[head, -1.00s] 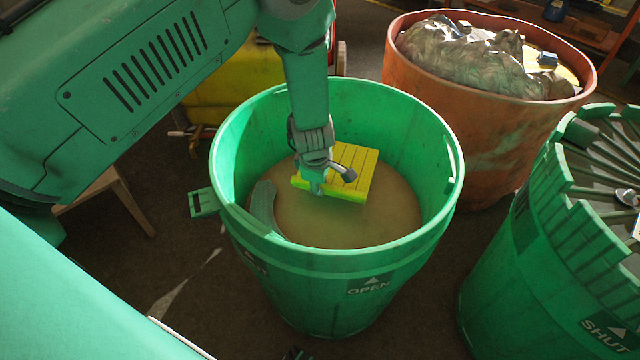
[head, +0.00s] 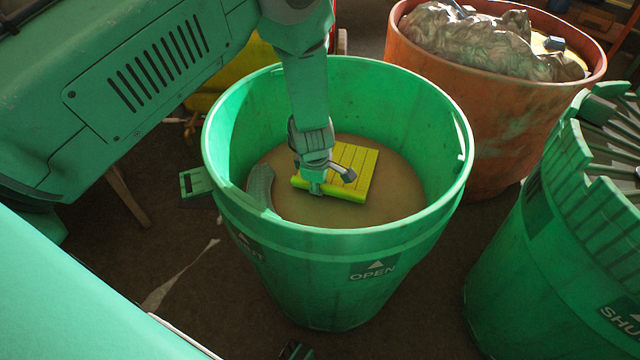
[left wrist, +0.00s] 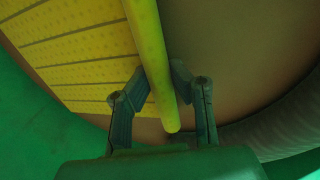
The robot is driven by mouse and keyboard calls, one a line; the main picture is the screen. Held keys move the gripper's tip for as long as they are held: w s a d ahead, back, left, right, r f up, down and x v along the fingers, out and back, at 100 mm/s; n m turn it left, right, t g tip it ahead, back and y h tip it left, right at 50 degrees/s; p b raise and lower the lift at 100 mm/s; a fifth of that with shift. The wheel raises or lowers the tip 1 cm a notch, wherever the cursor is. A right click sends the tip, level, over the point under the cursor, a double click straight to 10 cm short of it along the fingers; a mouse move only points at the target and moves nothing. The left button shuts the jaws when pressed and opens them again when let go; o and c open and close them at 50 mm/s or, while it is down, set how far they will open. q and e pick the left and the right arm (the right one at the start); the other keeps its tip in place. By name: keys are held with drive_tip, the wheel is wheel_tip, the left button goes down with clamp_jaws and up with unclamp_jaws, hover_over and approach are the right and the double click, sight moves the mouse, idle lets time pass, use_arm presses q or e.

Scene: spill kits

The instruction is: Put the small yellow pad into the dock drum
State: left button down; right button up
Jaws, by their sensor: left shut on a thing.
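The small yellow pad (head: 345,168), with lines of dark dashes, is inside the open green drum (head: 440,215), above its brown bottom. My left gripper (head: 315,188) reaches down into this drum and is shut on the pad's near edge. In the left wrist view both fingers (left wrist: 160,92) sit on either side of the thick yellow edge (left wrist: 150,55). The drum's front carries the word OPEN. I cannot tell whether the pad touches the bottom.
A curved grey-green roll (head: 260,188) lies inside the drum at left. An orange drum (head: 490,135) behind right holds crumpled silvery material (head: 480,40). Another green drum (head: 535,240), with a ribbed top and the word SHUT, stands at right. A yellow object (head: 262,68) is behind the arm.

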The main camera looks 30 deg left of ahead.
use_arm(q)
drive_tip(key=shift+p, duration=0.3)
drive_tip(key=c, duration=1.4)
unclamp_jaws()
drive_tip(key=w+p+v, duration=0.2)
drive_tip(key=p+v, duration=0.6)
drive_tip(key=v, duration=0.1)
drive_tip(key=w+p+v, duration=0.1)
drive_tip(key=p+v, duration=0.8)
drive_tip(key=w+a+r+p+v, duration=0.1)
drive_tip(key=w+p+v, duration=0.1)
drive_tip(key=p+v, duration=0.6)
drive_tip(key=shift+w+r+p, duration=0.2)
drive_tip(key=shift+r+p, duration=0.2)
drive_tip(key=shift+r, duration=0.55)
